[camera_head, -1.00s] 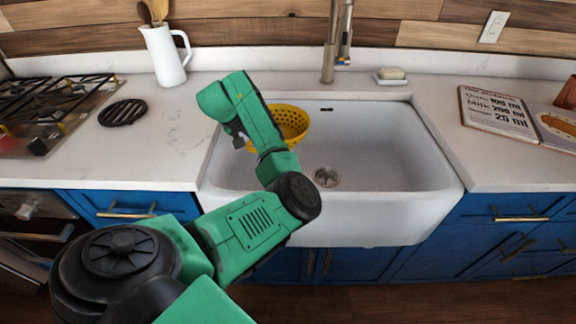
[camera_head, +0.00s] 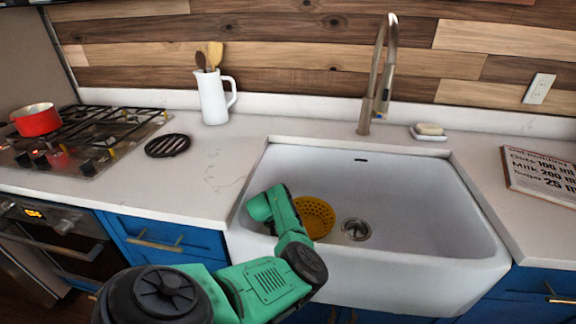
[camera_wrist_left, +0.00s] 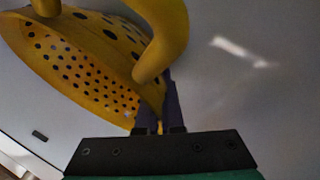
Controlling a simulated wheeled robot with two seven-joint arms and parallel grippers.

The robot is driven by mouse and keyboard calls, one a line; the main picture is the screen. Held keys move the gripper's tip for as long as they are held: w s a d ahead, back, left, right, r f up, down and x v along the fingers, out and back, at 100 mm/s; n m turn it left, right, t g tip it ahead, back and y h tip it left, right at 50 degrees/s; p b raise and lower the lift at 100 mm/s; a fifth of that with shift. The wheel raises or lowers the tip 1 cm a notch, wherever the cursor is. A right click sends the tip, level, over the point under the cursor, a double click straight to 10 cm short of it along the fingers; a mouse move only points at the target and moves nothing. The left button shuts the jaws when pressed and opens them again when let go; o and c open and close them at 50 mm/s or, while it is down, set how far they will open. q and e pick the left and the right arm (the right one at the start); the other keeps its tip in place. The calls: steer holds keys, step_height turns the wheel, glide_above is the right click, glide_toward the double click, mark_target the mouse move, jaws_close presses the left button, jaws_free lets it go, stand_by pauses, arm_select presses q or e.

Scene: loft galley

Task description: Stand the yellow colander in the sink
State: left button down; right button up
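The yellow colander (camera_head: 314,216) is down inside the white sink (camera_head: 400,190), near its left wall and left of the drain (camera_head: 355,229). I cannot tell whether it rests flat on the sink floor. My left arm reaches into the sink beside it, and its green links hide the gripper and the colander's left side in the head view. In the left wrist view the dark fingers of my left gripper (camera_wrist_left: 160,116) are close together on the rim of the colander (camera_wrist_left: 85,65), near its looped handle. My right gripper is out of view.
A tall faucet (camera_head: 378,80) stands behind the sink, with a soap dish (camera_head: 429,136) to its right. A white pitcher (camera_head: 213,100) and a black trivet (camera_head: 167,146) are on the left counter. A red pot (camera_head: 36,119) is on the stove. The sink's right half is empty.

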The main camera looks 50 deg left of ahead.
arm_select(q)
steer(key=shift+f, duration=0.1)
steer(key=c, duration=1.1)
jaws_free()
steer(key=shift+o, duration=0.2)
steer(key=shift+r, duration=0.3)
steer(key=p+v, duration=0.1)
steer(key=v, duration=0.6)
steer(key=shift+s, duration=0.15)
